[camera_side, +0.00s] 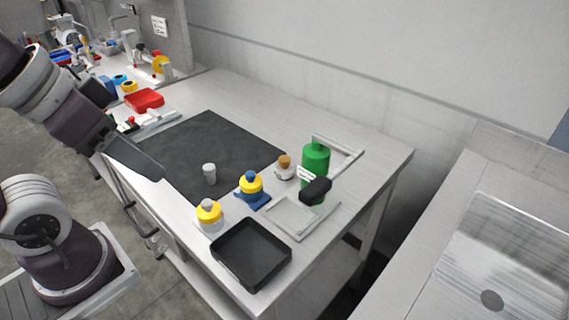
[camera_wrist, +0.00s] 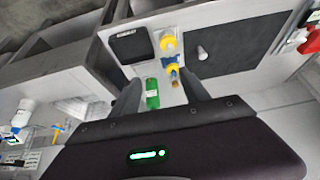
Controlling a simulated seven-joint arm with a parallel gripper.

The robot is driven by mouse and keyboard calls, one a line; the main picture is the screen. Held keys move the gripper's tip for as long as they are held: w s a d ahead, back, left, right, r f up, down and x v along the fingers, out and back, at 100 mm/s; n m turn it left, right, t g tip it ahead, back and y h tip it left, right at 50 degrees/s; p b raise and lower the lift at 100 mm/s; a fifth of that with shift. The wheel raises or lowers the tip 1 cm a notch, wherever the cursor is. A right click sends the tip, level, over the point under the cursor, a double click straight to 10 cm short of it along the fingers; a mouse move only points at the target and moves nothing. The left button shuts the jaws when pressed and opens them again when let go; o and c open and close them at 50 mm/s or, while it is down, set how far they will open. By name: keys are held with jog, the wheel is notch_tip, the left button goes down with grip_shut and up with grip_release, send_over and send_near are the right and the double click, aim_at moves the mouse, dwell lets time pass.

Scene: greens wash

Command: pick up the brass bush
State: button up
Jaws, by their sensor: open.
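I cannot make out a brass bush for sure. The nearest match in colour is a small brown-topped white jar (camera_side: 285,169) on the bench, left of a green bottle (camera_side: 316,160). It looks small in the wrist view (camera_wrist: 174,79), beside the green bottle (camera_wrist: 152,94). My gripper (camera_side: 158,174) is above the near left edge of the black mat, well left of the jar and apart from it. In the wrist view my gripper (camera_wrist: 161,90) shows two dark fingers spread wide, with nothing held between them.
A grey-white cylinder (camera_side: 209,174) stands on the black mat (camera_side: 225,145). Yellow bottles with a white cap (camera_side: 208,214) and a blue cap (camera_side: 251,187) stand in front. A black tray (camera_side: 250,275) is at the near corner. A red tray (camera_side: 145,100) lies farther back. Much of the mat is clear.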

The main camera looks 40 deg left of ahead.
dwell(0.3)
jog(key=w+r+n+g, duration=0.25)
jog(key=w+n, duration=0.35)
jog(key=w, duration=0.6)
jog(key=n+g, duration=0.3)
jog(key=n, duration=1)
send_over(284, 158)
jog(key=f, duration=1.6)
jog(key=shift+w+d, duration=0.15)
jog(key=shift+w, duration=0.25)
jog(key=shift+n, duration=0.4)
jog(key=f, duration=0.7)
jog(key=shift+s+f, duration=0.35)
jog(key=shift+s, duration=0.05)
grip_shut()
